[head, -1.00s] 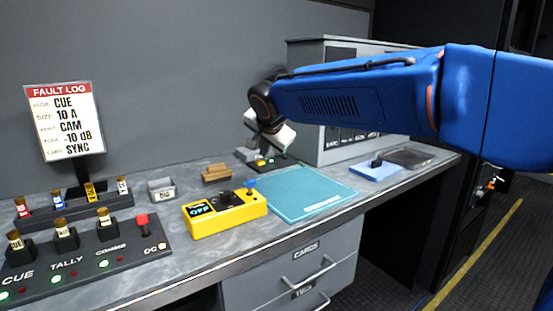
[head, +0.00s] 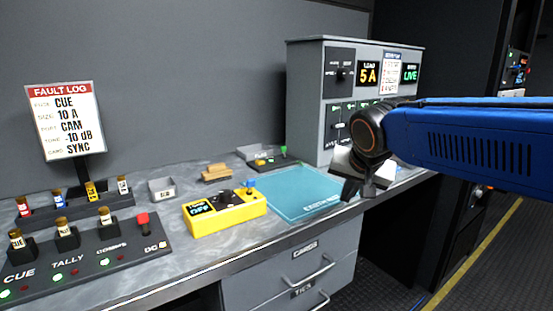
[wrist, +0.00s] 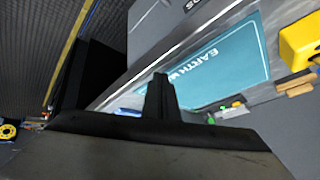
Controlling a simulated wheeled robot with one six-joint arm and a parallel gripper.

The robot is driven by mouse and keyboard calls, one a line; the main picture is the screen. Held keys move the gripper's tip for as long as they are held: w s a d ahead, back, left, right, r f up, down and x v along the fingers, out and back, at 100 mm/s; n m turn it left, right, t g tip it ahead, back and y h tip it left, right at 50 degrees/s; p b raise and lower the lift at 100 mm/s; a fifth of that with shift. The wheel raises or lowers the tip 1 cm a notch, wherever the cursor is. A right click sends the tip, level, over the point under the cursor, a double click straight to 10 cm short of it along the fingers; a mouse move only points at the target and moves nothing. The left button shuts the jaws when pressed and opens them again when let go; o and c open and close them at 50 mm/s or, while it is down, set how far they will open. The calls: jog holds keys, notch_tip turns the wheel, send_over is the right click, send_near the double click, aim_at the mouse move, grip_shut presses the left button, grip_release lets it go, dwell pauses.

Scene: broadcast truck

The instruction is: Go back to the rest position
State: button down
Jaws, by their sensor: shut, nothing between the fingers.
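My gripper (head: 347,197) hangs from my blue arm at the right of the head view. It is in the air in front of the bench's front edge, by the right end of the teal mat. In the wrist view its dark fingers (wrist: 160,95) are together with nothing between them. The teal mat (head: 295,195) lies on the bench and also shows in the wrist view (wrist: 225,65). My arm hides part of the bench's right end.
A yellow tester (head: 225,211) stands left of the mat. A grey rack panel (head: 305,95) with lit displays stands behind my gripper. The fuse panel (head: 95,255) and fault log sign (head: 65,122) are at the left. Grey drawers (head: 290,275) are below. Floor at the right looks clear.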

jog(key=s+d+f+n, duration=0.1)
jog(key=s+d+f, duration=0.2)
jog(key=s+f, duration=0.2)
jog(key=s+d+f+n+g, duration=0.1)
jog(key=s+d+f, duration=0.3)
jog(key=s, duration=0.7)
jog(key=s+d+f+n+g, duration=0.1)
jog(key=s+d+f+n, duration=0.1)
jog(key=s+d+f, duration=0.2)
jog(key=s+f, duration=0.3)
jog(key=s, duration=0.1)
jog(key=shift+d+r, duration=0.1)
